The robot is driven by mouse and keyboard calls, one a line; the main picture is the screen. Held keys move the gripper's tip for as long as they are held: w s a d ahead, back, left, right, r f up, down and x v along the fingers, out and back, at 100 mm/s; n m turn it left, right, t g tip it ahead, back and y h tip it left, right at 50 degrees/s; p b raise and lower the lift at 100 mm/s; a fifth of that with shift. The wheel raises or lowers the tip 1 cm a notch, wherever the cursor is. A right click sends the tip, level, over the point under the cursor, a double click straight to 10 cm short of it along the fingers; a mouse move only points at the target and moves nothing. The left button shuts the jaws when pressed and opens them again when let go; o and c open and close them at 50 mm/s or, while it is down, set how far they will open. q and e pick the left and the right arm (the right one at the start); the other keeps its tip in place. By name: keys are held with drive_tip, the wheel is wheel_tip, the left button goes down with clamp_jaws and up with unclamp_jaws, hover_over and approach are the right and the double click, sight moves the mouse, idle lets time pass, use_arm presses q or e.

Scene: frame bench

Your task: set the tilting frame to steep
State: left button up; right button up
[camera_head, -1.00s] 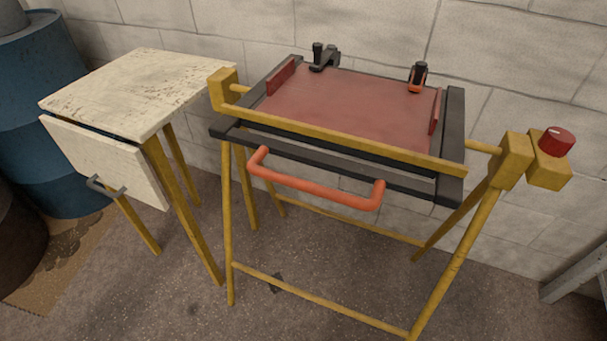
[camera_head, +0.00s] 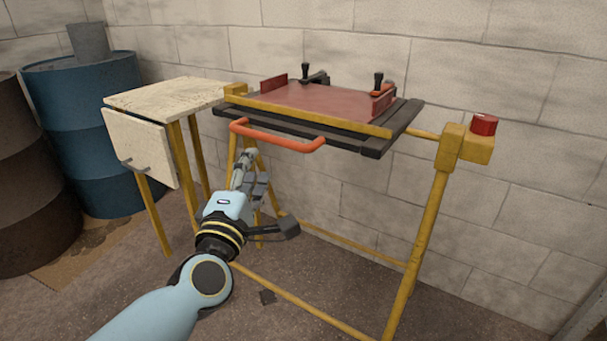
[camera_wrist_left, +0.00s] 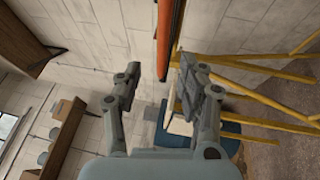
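The tilting frame (camera_head: 375,147) is a dark border around a red panel (camera_head: 320,101), lying near level on a yellow stand (camera_head: 425,235). Its orange bar handle (camera_head: 275,138) runs along the front edge. A red knob (camera_head: 484,125) sits on a yellow block at the stand's right end. My left gripper (camera_head: 252,168) is open, just below and in front of the handle's left part. In the left wrist view, the handle (camera_wrist_left: 170,35) shows between and beyond the spread fingers (camera_wrist_left: 160,77); no contact shows. My right gripper is out of view.
A cream side table (camera_head: 165,94) with a hanging front panel stands left of the frame. Blue (camera_head: 90,130) and brown drums stand further left. A block wall (camera_head: 420,50) is close behind. The floor in front is mostly open.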

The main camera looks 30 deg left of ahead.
sight(270, 142)
use_arm(q)
drive_tip(key=x, duration=1)
drive_tip(key=shift+w+d+f, duration=0.1)
drive_tip(key=shift+d+f, duration=0.1)
drive_tip(key=shift+w+a, duration=0.15)
drive_tip(key=shift+w, duration=0.25)
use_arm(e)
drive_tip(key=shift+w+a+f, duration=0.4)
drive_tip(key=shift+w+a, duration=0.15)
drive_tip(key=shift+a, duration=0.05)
use_arm(q)
drive_tip(key=shift+c, duration=0.4)
drive_tip(key=c, duration=0.7)
clamp_jaws()
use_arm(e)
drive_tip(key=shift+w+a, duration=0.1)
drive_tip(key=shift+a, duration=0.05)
